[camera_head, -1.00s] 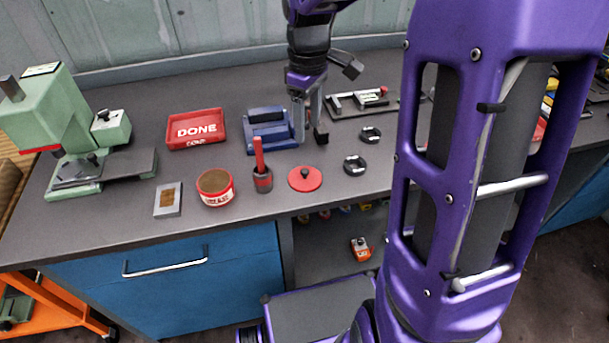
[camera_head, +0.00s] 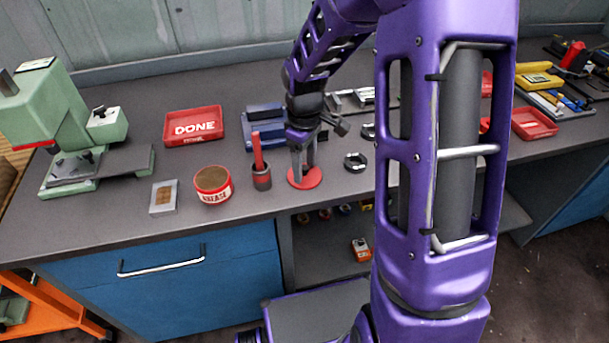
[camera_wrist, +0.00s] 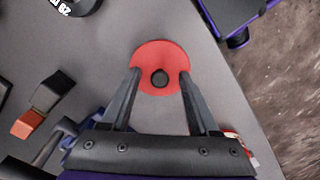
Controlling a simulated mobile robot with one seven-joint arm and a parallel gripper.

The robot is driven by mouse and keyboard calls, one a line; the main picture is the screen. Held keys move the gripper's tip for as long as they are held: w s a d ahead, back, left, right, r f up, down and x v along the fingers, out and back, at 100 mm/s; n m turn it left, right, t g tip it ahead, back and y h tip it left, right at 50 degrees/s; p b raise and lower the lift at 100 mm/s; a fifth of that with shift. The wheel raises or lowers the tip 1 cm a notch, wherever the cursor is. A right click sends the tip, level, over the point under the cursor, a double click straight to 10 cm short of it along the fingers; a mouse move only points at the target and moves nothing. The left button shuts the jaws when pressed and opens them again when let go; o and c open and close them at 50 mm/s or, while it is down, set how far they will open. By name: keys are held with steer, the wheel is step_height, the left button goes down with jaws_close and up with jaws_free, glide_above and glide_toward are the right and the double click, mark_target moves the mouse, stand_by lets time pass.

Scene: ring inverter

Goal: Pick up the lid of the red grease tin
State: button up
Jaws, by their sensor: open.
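The red lid (camera_head: 306,181) lies flat on the grey workbench, right of the brush pot; it is a round disc with a dark knob in its centre. In the wrist view the lid (camera_wrist: 160,55) shows with its knob between the finger ends. My gripper (camera_head: 303,168) is directly above the lid, pointing down, and it also shows in the wrist view (camera_wrist: 160,78). Its fingers are open on either side of the knob; whether they touch the lid I cannot tell. The open red grease tin (camera_head: 213,194) stands to the left on the bench, with brown grease inside.
A grey pot with a red-handled brush (camera_head: 261,176) stands close left of my gripper. A black ring (camera_head: 355,162) lies to the right. A red DONE tray (camera_head: 193,126), a blue fixture (camera_head: 264,120) and a green press (camera_head: 60,120) stand farther off. The bench's front edge is close.

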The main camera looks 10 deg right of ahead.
jaws_close()
stand_by(0.3)
